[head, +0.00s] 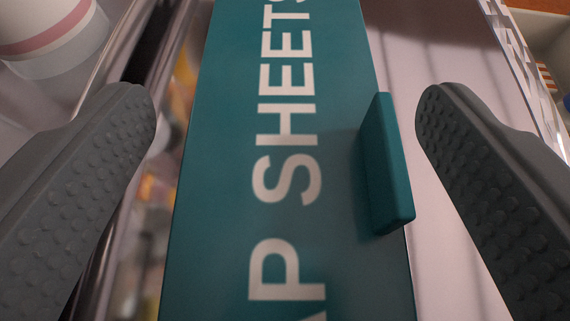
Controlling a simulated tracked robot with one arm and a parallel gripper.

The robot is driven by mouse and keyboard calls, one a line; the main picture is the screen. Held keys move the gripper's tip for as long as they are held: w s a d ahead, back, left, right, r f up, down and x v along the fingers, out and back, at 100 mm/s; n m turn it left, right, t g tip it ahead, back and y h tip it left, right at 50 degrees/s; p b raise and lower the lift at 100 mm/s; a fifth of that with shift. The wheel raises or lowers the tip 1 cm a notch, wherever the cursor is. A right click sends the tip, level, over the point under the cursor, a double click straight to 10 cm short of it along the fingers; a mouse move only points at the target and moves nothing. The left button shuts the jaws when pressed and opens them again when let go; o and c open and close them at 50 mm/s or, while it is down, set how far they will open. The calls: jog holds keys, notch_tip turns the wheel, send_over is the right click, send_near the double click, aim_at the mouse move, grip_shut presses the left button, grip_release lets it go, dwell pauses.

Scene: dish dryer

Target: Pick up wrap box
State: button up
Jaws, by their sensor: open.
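The wrap box (215,170) is a long teal box with large white letters, part of which read "AP SHEETS". It runs from the bottom edge to the top edge of the head view, so both its ends are out of sight. A raised teal tab (387,165) sits on its right side. My gripper (285,115) is open, with one grey textured finger on each side of the box. A gap shows between each finger and the box; the right finger is close to the tab. Whether the fingers reach down beside its sides is hard to tell.
A white round item with a pink band (50,35) stands at the upper left, near the left finger. A clear, shiny edge (515,60) runs along the right. Blurred coloured items lie low between the box and the left finger. A pale surface (440,60) lies right of the box.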

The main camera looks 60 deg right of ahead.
jog(key=c, duration=1.2)
